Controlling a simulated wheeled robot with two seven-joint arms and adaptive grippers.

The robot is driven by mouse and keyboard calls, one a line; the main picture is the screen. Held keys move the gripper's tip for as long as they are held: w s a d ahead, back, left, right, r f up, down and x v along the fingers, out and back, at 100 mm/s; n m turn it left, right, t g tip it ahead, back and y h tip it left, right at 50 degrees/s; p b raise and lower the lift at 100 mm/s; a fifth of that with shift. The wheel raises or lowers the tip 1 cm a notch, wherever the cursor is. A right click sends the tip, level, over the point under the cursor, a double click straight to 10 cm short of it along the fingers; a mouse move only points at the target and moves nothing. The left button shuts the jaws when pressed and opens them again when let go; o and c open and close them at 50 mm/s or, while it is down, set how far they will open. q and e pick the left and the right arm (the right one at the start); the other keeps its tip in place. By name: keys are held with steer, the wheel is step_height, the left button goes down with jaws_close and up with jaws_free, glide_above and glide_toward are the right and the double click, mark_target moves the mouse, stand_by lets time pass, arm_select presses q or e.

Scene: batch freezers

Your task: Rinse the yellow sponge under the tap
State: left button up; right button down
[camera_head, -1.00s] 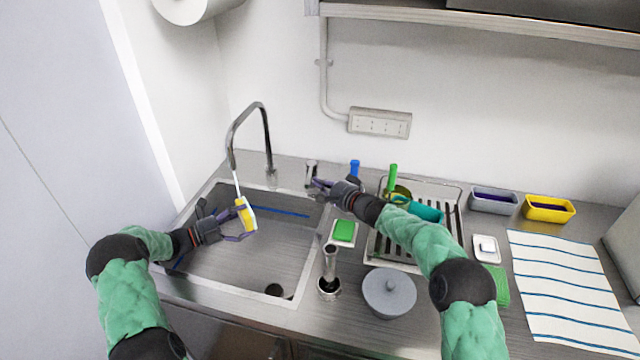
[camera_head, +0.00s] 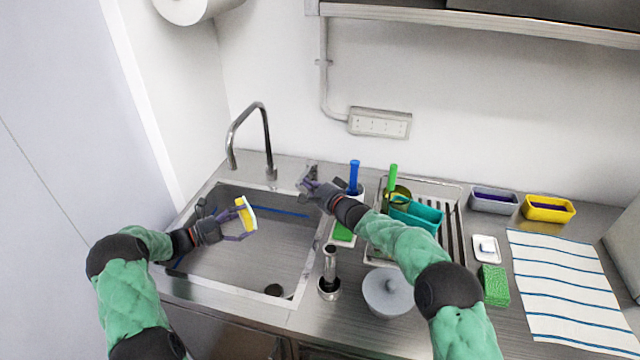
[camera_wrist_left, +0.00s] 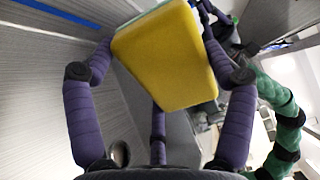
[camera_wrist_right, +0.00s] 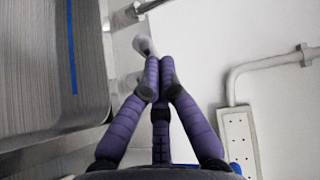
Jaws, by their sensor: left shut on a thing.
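The yellow sponge (camera_head: 246,213), with a pale layer on one side, is held over the sink basin (camera_head: 215,262). My left gripper (camera_head: 238,222) is shut on it. In the left wrist view the sponge (camera_wrist_left: 170,58) sits between the purple fingers. The curved tap (camera_head: 248,112) has its spout above and slightly left of the sponge, and no water stream shows under it. My right gripper (camera_head: 306,187) is at the small grey tap handle (camera_head: 311,172) behind the sink. Its fingers are drawn together beside the handle (camera_wrist_right: 143,46) in the right wrist view; contact is unclear.
A drying rack (camera_head: 455,240) with a teal container (camera_head: 425,216) stands right of the sink.

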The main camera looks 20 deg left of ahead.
steer(key=shift+d, duration=0.1)
stand_by(0.3)
steer(key=w+v, duration=0.1)
steer(key=v, duration=1.2)
steer(key=shift+w+d+r, duration=0.15)
steer(key=shift+d+r, duration=0.05)
steer(key=shift+d, duration=0.1)
arm_select(q)
steer(key=shift+s+d+r+p, duration=0.2)
steer(key=shift+s+d+p, duration=0.55)
steer(key=shift+p, duration=0.25)
steer(key=s+d+p, duration=0.4)
steer(key=s+p, duration=0.1)
steer(key=shift+s+f, duration=0.15)
steer(key=shift+s, duration=0.1)
arm_select(e)
step_height(320, 180, up, 7)
